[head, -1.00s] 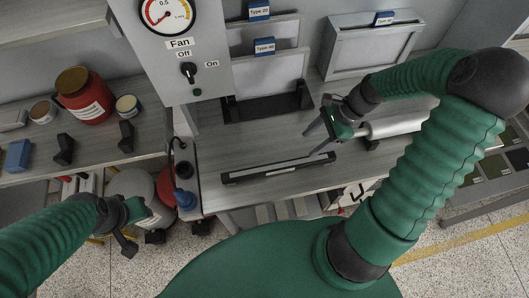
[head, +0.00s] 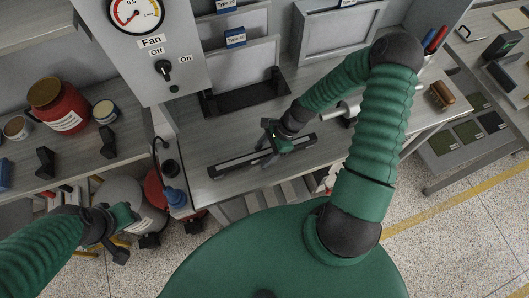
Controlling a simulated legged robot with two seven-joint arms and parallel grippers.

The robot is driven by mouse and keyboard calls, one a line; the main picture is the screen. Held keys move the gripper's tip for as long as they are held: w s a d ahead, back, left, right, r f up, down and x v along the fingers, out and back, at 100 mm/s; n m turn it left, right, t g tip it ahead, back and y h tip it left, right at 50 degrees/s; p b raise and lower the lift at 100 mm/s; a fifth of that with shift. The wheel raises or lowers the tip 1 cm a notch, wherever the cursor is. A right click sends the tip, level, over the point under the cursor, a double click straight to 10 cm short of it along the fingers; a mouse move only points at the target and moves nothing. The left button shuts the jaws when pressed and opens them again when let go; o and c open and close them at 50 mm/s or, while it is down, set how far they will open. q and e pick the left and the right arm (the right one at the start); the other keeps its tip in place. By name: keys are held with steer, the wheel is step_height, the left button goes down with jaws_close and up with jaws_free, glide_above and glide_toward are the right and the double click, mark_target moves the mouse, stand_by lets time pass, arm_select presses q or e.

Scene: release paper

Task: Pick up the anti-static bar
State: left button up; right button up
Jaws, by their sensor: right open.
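The anti-static bar (head: 231,164) is a long dark bar with a pale strip along it. It lies slightly slanted on the grey workbench, near the front edge. My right gripper (head: 267,142) is open and sits over the middle of the bar, which it partly hides. I cannot tell whether its fingers touch the bar. My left gripper (head: 112,226) is at the lower left, away from the bar, with no object visible in it; its jaw opening is unclear.
Behind the bar stands a black holder (head: 245,95) with an upright panel. The fan control box (head: 158,50) is at the upper left. A light roller (head: 349,108) lies right of my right gripper. A blue-based stand (head: 173,194) is by the bench's left edge.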

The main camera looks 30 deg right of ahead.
steer(key=shift+a, duration=0.25)
steer(key=c, duration=0.4)
steer(key=shift+d, duration=0.4)
jaws_close()
steer(key=shift+a, duration=0.2)
